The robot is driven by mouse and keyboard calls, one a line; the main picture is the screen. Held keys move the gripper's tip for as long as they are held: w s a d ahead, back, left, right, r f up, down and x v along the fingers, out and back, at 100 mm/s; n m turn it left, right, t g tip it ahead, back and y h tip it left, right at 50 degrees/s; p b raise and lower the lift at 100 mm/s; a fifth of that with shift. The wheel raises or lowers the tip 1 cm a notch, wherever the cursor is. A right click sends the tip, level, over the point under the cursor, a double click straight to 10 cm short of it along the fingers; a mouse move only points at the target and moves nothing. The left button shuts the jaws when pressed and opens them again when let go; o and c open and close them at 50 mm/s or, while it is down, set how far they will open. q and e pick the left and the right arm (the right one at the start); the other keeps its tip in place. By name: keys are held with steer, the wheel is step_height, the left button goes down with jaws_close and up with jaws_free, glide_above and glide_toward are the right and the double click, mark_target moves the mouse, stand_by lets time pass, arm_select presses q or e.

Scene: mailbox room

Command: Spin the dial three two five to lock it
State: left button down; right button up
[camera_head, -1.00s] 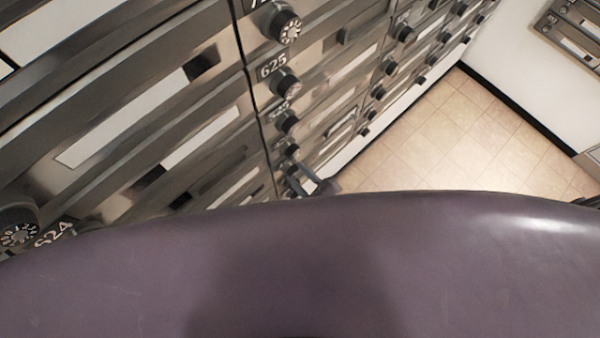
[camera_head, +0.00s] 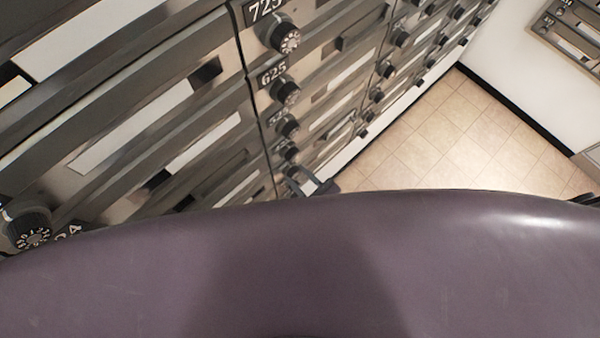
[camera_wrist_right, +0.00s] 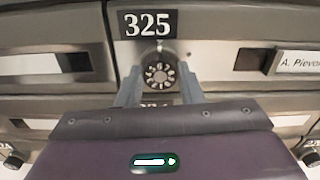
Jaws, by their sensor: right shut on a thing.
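The dial under the black "325" plate (camera_wrist_right: 148,23) is a round dark knob (camera_wrist_right: 159,75) with white markings, centred in the right wrist view. My right gripper (camera_wrist_right: 160,71) has one grey finger on each side of the dial and is shut on it. The marking under the pointer is too small to read. In the head view my right gripper (camera_head: 300,183) shows only in part, low on the dial column above my purple body edge. The 325 dial cannot be made out there. My left gripper is not in view.
Metal mailbox doors fill the left of the head view. Dials sit under the "725" plate (camera_head: 265,10) and "625" plate (camera_head: 272,75), with more below. Another dial (camera_head: 30,230) is at lower left. Tiled floor (camera_head: 450,140) at right is clear.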

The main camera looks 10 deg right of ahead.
stand_by(0.3)
steer(key=o, duration=1)
steer(key=v, duration=0.8)
steer(key=shift+w+a, duration=0.1)
